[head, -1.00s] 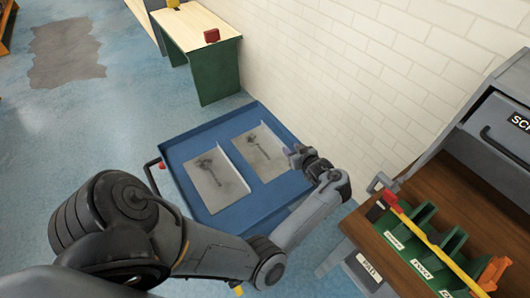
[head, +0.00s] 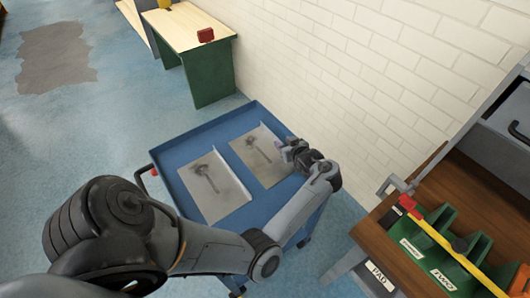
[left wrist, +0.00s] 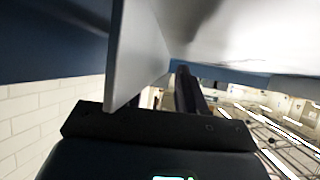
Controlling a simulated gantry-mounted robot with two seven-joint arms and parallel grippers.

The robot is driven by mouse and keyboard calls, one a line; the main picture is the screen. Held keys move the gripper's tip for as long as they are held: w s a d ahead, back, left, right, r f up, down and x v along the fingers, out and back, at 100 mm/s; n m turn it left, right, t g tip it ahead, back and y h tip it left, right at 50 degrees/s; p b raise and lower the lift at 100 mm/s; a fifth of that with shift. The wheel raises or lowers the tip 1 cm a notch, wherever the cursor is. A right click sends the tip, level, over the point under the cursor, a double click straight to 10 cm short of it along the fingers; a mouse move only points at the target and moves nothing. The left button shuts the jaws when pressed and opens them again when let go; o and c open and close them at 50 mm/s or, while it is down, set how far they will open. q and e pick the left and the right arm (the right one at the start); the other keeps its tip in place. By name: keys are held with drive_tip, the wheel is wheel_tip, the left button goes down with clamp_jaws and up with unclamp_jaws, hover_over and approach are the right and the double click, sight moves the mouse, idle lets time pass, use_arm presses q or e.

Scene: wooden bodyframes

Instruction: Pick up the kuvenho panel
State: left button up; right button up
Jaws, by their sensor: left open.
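Two thin grey panels with dark tool-shaped marks lie side by side on a blue cart tray: a left panel (head: 222,202) and a right panel (head: 270,173) with a raised edge. I cannot read which is the kuvenho panel. My left gripper (head: 286,151) is open at the right panel's far right edge. In the left wrist view, a grey upright plate (left wrist: 138,50) stands close to the jaws, with a pale panel face (left wrist: 245,35) beyond. One dark finger (left wrist: 187,92) shows to the right of the plate; the other is hidden or unclear. My right gripper is not in view.
The blue cart tray (head: 170,168) has raised walls and stands near a white brick wall (head: 340,65). A wooden bench (head: 385,222) with green bins (head: 432,231) is at right. A green-sided table (head: 208,72) stands behind. Blue floor at left is clear.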

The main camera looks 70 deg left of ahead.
use_arm(q)
drive_tip(key=shift+d, duration=0.3)
drive_tip(key=shift+c, duration=1.4)
clamp_jaws()
